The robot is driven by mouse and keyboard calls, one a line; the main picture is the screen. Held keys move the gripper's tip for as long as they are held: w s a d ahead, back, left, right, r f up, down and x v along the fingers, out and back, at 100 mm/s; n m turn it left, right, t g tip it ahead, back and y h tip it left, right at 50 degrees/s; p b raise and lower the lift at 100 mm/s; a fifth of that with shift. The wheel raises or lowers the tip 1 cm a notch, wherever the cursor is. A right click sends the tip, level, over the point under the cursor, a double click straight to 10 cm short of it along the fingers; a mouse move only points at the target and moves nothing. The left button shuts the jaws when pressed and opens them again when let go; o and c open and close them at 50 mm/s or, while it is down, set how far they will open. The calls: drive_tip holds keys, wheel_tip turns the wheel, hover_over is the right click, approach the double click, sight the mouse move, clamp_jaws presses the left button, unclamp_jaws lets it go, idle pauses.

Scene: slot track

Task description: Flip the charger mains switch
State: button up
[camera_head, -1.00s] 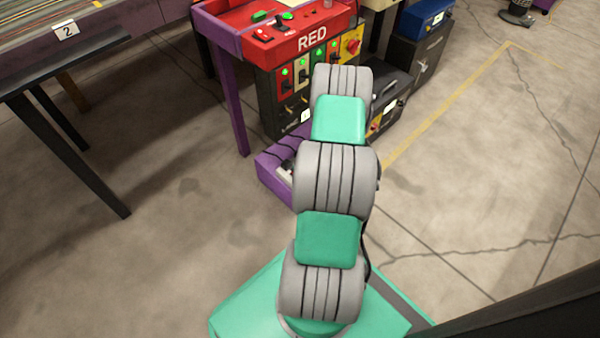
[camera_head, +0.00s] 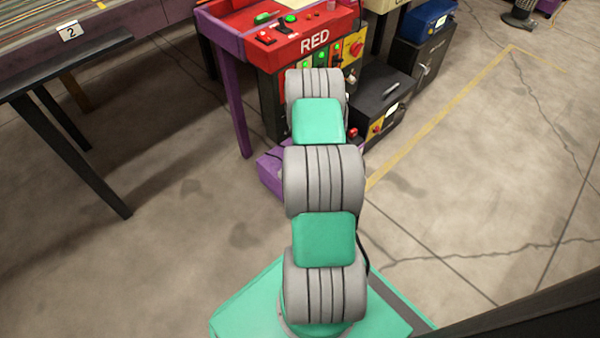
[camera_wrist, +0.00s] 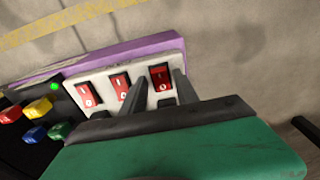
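In the wrist view a white switch strip (camera_wrist: 110,74) carries three red rocker switches: a left one (camera_wrist: 88,96), a middle one (camera_wrist: 121,86) and a right one (camera_wrist: 160,76). I cannot read any label saying which is the charger mains switch. My gripper (camera_wrist: 159,77) is open, with its two dark fingers apart. In the picture the right switch lies between the fingertips, and the left finger lies close to the middle switch. I cannot tell whether either finger touches the strip. In the head view my arm hides the gripper and the switches.
A purple base (camera_head: 268,170) stands on the floor below the red control desk (camera_head: 290,45). Beside it are black boxes (camera_head: 385,90), one with a red knob. Coloured plugs (camera_wrist: 38,108) and a green light (camera_wrist: 54,87) sit left of the strip. The floor at right is open.

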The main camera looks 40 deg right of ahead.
drive_tip(key=shift+o, duration=0.5)
wheel_tip(320, 180, up, 8)
drive_tip(key=p, duration=0.3)
drive_tip(key=shift+s+f, duration=0.15)
drive_tip(key=shift+s, duration=0.1)
